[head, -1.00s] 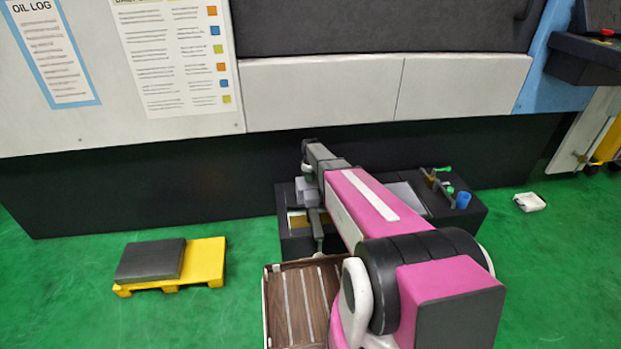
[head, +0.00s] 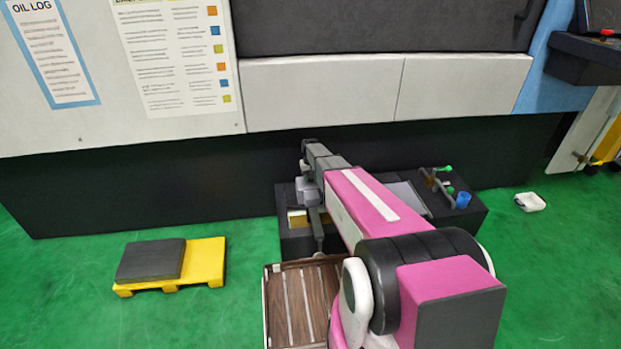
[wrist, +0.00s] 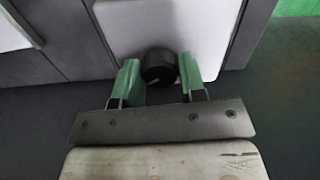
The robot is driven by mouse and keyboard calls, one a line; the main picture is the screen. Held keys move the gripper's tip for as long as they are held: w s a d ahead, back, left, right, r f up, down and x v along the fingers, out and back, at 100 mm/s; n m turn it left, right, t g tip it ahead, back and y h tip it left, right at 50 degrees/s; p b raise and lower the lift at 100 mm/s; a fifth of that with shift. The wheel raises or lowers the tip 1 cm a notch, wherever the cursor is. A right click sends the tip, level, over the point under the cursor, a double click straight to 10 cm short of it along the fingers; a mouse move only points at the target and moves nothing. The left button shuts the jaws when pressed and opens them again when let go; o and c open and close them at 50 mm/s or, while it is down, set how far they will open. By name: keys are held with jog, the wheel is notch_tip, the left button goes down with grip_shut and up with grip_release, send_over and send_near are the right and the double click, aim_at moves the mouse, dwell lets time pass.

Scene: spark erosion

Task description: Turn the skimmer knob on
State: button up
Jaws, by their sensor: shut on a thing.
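The skimmer knob (wrist: 160,66) is a small round black knob with a pale mark, on a white panel (wrist: 165,25) in the wrist view. My gripper (wrist: 160,75) has its two green fingers on either side of the knob and is shut on it. The low black unit (head: 462,222) stands on the floor against the machine in the head view. My arm reaches over it and hides part of it. The knob cannot be made out in the head view.
A wooden slatted box (head: 298,300) stands in front of the black unit. A blue cup (head: 463,200) and green-tipped levers (head: 440,182) are on the unit's right end. A yellow pallet (head: 205,265) with a dark block lies left. Green floor between is clear.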

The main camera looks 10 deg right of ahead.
jog(key=m, duration=0.6)
dwell(0.7)
jog(key=o, duration=0.9)
notch_tip(320, 180, up, 11)
jog(key=shift+f, duration=0.1)
